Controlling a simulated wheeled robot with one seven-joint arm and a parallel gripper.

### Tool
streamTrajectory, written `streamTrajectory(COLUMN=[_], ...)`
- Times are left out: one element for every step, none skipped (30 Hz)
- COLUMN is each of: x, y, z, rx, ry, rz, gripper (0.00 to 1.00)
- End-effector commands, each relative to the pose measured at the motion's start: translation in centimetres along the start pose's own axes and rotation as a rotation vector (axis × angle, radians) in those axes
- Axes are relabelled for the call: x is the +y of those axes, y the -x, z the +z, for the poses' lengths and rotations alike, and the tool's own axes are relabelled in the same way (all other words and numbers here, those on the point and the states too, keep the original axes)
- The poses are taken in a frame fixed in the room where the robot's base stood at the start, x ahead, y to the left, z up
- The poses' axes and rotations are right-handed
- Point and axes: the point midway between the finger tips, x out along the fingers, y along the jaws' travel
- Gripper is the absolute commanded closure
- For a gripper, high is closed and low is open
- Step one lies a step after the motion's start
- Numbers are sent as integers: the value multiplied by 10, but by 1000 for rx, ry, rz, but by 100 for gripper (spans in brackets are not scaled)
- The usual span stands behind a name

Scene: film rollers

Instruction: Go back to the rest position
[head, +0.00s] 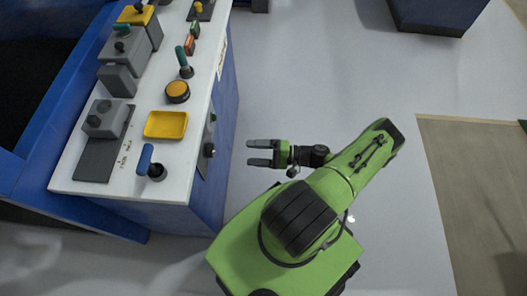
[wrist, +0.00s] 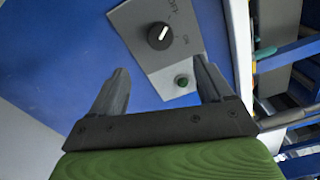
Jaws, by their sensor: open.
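My gripper (head: 262,152) is open and empty in the head view. It hangs over the bare grey floor, to the right of the blue cabinet with the white top (head: 135,180). Its fingers point left, toward the cabinet's side. In the wrist view the two grey fingers of my gripper (wrist: 160,85) are spread apart with nothing between them. Beyond them is a grey control panel (wrist: 165,45) with a black rotary knob (wrist: 159,36) and a green button (wrist: 182,81). The fingers appear apart from the panel.
On the cabinet top are a yellow tray (head: 166,125), an orange round button (head: 177,92), a blue-handled lever (head: 146,160), a green-handled lever (head: 184,62) and grey blocks. A dark blue box (head: 435,14) stands at the back right. The floor (head: 330,80) between is clear.

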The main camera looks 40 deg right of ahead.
Motion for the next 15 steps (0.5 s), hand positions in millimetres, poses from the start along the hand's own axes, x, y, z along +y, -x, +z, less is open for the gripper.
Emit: streamTrajectory(x=[0,0,1,0,0,0,0,0,0,0,0,0,0,0,0], y=[10,15,20,23,25,27,28,28,28,28,28,28,28,28,28], z=[0,-1,-1,0,0,0,0,0,0,0,0,0,0,0,0], rx=[4,3,2,1,1,1,0,-1,-1,-1,-1,-1,-1,-1,-1], ry=[1,1,0,0,0,0,0,0,0,0,-1,-1,-1,-1,-1], rz=[2,1,1,1,0,0,0,0,0,0,0,0,0,0,0], gripper=[20,20,20,20,20,20,20,20,20,20,20,20,20,20,20])
